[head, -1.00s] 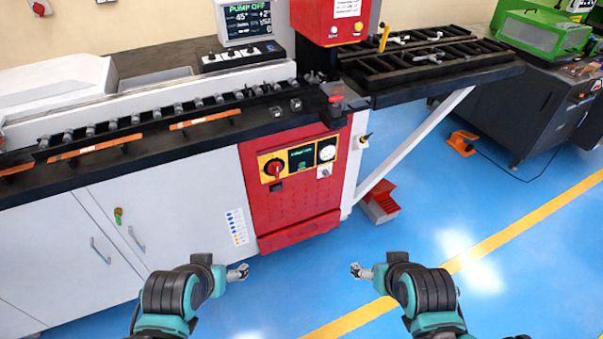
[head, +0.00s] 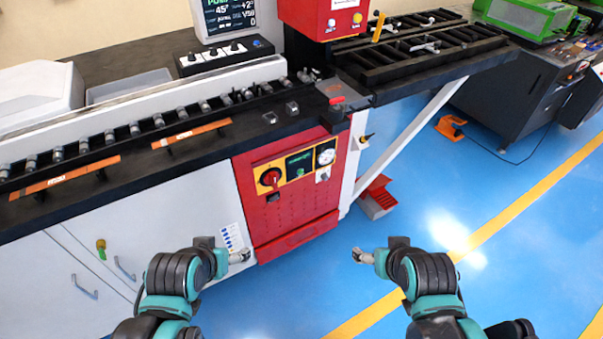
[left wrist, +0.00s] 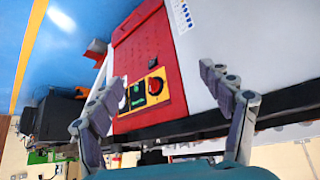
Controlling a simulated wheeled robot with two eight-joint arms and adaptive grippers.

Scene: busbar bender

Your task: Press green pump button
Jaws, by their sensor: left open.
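I cannot make out a distinct green pump button in the head view. The left wrist view shows the panel (left wrist: 156,83) sideways, with a green-lit element (left wrist: 136,92) beside the red knob. My left gripper (head: 241,256) is open and empty, low in front of the cabinet; its spread fingers (left wrist: 163,82) frame the panel. My right gripper (head: 362,255) is over the blue floor, its jaws too small to judge.
A monitor (head: 228,15) stands above a black switch box (head: 224,55) on the bench. A black slotted side table (head: 420,55) extends right, with a diagonal white brace (head: 410,140) below. A red pedal (head: 376,197) sits on the floor.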

